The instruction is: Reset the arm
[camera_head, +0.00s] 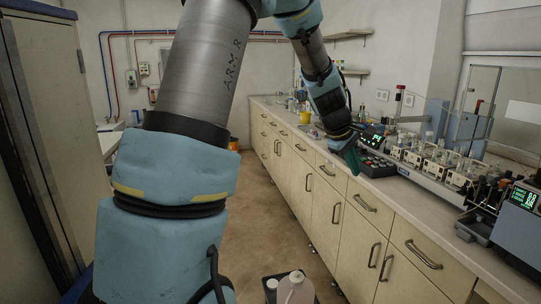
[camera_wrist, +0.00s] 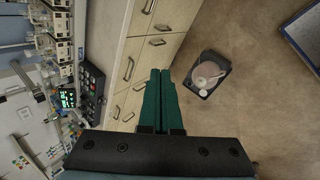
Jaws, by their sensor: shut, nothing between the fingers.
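My arm reaches up from the left of the head view and bends down toward the bench. My gripper (camera_head: 352,160) hangs at the front edge of the bench, over the cabinet fronts, pointing down. In the wrist view its two green fingers (camera_wrist: 161,75) lie side by side, shut with nothing between them. From the head view I cannot tell whether the gripper touches the bench edge.
The bench (camera_head: 388,186) runs along the right with cabinets (camera_head: 325,205) below. A keypad box (camera_head: 376,162), a lit display and glassware instruments (camera_head: 440,165) stand on it. The aisle floor (camera_head: 262,215) is clear farther back.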

